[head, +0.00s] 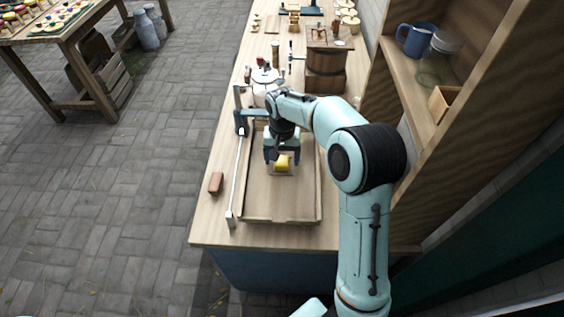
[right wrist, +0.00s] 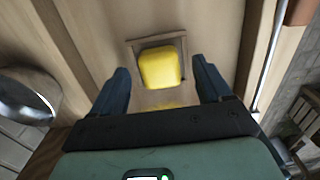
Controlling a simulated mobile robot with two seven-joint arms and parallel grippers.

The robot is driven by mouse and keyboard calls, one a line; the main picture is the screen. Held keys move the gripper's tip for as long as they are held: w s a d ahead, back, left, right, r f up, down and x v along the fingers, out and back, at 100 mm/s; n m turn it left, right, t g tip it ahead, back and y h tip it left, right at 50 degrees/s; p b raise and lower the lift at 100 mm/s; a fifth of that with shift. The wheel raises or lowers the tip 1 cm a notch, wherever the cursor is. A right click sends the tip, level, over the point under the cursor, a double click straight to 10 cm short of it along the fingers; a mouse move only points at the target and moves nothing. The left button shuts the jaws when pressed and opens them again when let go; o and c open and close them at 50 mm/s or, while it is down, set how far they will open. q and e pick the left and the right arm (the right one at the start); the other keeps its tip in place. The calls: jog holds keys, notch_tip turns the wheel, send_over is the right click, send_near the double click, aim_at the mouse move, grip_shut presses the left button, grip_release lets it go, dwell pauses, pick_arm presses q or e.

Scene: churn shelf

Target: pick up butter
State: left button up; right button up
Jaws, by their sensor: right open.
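The butter is a yellow block (head: 282,161) on a small wooden piece in the shallow wooden tray (head: 270,214) on the counter. In the right wrist view the butter (right wrist: 160,67) shows as a rounded yellow block ahead of the fingertips, with a small square wooden holder (right wrist: 178,39) around or under it. My right gripper (head: 281,154) is over the tray at the butter. In the right wrist view its two dark fingers (right wrist: 161,84) are apart, one to each side of the butter's near end, with no visible contact. My left gripper is not in view.
A metal bar (head: 238,172) runs along the tray's left side. A reddish-brown block (head: 215,183) lies left of it. A wooden shelf (head: 408,88) with a blue mug (head: 416,39) rises at right.

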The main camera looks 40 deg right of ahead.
jog(key=c, duration=1.1)
jog(key=shift+r, duration=0.1)
jog(key=shift+c, duration=0.2)
